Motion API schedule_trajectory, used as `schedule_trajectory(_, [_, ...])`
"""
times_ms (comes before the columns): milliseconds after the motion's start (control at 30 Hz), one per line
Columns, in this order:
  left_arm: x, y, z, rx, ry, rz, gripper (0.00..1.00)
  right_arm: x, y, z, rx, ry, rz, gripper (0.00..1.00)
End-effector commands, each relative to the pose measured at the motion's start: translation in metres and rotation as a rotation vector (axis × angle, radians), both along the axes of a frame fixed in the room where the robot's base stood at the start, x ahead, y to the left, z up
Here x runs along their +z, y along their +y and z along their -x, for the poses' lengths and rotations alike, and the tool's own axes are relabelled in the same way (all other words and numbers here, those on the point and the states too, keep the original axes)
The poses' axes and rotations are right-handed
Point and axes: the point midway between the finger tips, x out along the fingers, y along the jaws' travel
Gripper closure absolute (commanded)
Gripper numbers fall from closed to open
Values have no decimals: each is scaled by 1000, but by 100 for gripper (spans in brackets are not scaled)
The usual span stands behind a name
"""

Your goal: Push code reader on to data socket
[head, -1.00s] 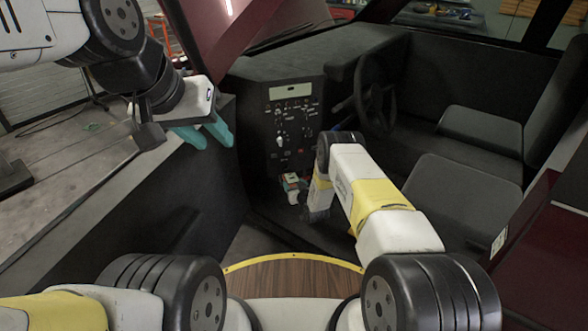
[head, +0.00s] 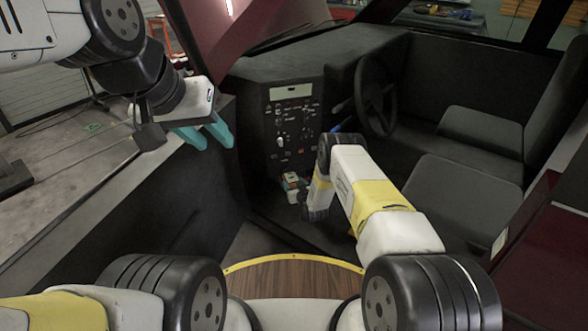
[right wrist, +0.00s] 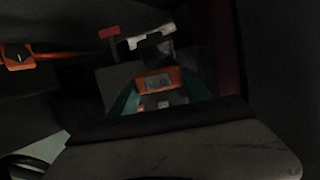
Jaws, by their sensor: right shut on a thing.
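The code reader (right wrist: 160,82) is an orange device with a small grey display. My right gripper (right wrist: 160,101) is shut on it, with a teal finger on each side. In the head view the right gripper (head: 292,187) is low in the footwell, below the dashboard's centre panel, and is small and partly hidden. A dark block with a pale edge (right wrist: 150,40) lies just beyond the reader; I cannot tell whether it is the data socket or whether they touch. My left gripper (head: 204,136) is open and empty above the door sill.
The centre panel (head: 293,125) with knobs and switches stands above the right gripper. The steering wheel (head: 376,95) and seats (head: 462,195) are to the right. In the dark wrist view, a red-topped part (right wrist: 109,33) and an orange part (right wrist: 17,57) lie left of the reader.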

Motion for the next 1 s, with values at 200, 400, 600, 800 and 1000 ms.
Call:
schedule_trajectory(200, [0,0,0,0,0,0,64,0,0,0,0,-1,0,86])
schedule_trajectory(400, [0,0,0,0,0,0,64,0,0,-1,0,-1,0,86])
schedule_trajectory(600, [0,0,0,0,0,0,64,0,2,-5,0,-1,0,86])
schedule_trajectory(800, [0,0,0,0,0,0,64,0,2,-6,0,0,0,86])
schedule_trajectory(1000, [0,0,0,0,0,0,64,1,4,-10,0,-2,-1,86])
